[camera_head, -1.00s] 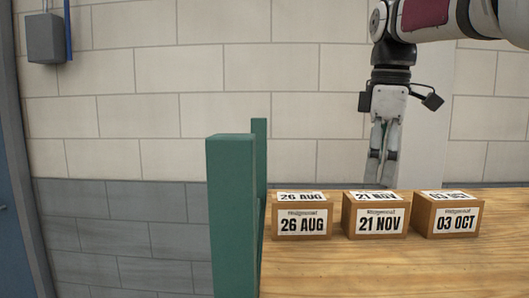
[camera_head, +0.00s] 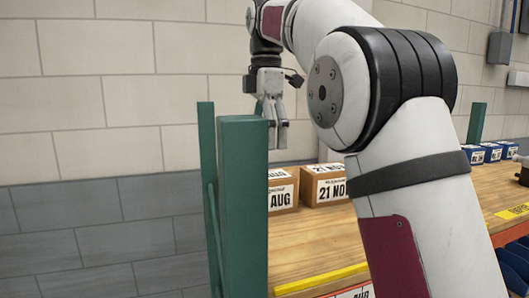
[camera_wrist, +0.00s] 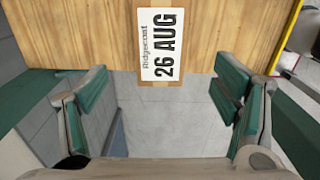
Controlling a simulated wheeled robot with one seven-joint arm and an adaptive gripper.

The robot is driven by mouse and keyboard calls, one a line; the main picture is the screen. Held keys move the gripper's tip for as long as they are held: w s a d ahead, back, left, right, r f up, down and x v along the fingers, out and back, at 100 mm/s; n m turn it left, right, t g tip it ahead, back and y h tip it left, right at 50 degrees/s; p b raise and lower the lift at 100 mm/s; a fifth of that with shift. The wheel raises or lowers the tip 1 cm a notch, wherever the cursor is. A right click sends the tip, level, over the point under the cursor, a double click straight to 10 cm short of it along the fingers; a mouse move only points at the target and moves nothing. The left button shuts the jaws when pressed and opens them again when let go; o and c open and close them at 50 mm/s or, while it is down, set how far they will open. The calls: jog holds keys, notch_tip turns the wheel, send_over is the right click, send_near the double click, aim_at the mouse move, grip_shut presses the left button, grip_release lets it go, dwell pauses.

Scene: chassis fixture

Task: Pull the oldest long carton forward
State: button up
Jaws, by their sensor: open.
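The 26 AUG carton (camera_head: 283,192) stands on the wooden shelf at the left end, beside the green post, which hides part of its label. The 21 NOV carton (camera_head: 326,184) stands to its right, partly behind my arm. The 03 OCT carton is hidden. My gripper (camera_head: 279,143) points down above the 26 AUG carton, apart from it. In the wrist view my gripper (camera_wrist: 161,92) is open and empty, its green-padded fingers wide apart. The 26 AUG carton's label (camera_wrist: 163,44) shows between and beyond them.
A green upright post (camera_head: 243,210) stands close to the left of the 26 AUG carton. The wooden shelf (camera_head: 300,246) is bare in front of the cartons, with a yellow strip (camera_head: 320,279) at its front edge. Several blue boxes (camera_head: 491,152) stand at the far right.

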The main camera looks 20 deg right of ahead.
aim_at(283, 183)
notch_tip(283, 183, down, 14)
jog(key=p, duration=0.2)
jog(key=shift+r+p, duration=0.2)
jog(key=shift+p, duration=0.1)
